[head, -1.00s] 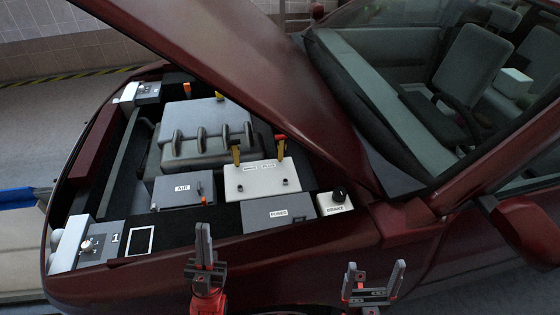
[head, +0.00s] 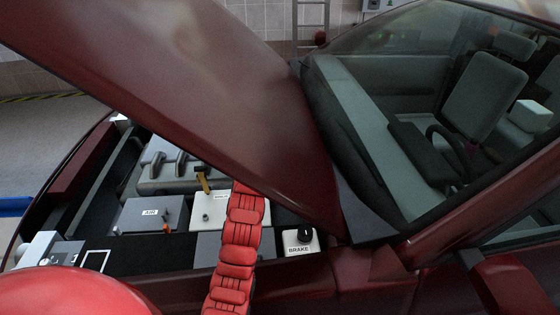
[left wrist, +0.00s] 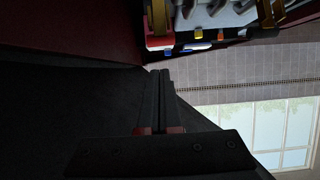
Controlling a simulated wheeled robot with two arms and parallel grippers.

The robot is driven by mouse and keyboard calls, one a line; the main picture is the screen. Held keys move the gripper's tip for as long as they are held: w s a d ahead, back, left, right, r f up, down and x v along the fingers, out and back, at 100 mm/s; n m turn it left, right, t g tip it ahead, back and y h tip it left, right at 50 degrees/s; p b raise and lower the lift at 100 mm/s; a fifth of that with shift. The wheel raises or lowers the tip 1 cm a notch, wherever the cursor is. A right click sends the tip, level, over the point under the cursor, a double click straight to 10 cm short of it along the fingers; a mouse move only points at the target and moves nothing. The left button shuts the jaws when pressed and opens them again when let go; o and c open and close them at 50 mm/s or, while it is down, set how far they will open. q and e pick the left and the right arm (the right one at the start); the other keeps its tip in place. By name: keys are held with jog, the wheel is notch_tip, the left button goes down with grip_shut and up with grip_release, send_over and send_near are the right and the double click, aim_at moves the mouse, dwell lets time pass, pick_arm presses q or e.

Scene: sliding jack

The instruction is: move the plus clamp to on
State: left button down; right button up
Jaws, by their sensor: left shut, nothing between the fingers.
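The plus clamp does not show in the head view; the raised hood (head: 200,90) and a red arm of mine cover the right part of the white battery box (head: 211,210). A yellow clamp with a dark top (head: 203,180) stands upright on the left part of that box. The left gripper is out of sight in the head view. In the left wrist view my left gripper (left wrist: 159,72) is shut and empty, its fingers together. Coloured parts at the top of that view are too unclear to name. The right gripper is not in view.
A grey AIR box (head: 150,215) is left of the battery box. A white BRAKE box with a black knob (head: 303,236) is to the right. The low, slanting hood edge leaves little room above the battery. The windshield (head: 420,100) is at the right.

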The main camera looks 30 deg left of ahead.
pick_arm(q)
jog(key=p+x, duration=0.2)
jog(key=x, duration=0.6)
jog(key=shift+a+f+p, duration=0.2)
jog(key=shift+a+p, duration=0.1)
jog(key=shift+p, duration=0.05)
jog(key=shift+w+a+f, duration=0.25)
jog(key=shift+w+f, duration=0.2)
jog(key=shift+w, duration=0.05)
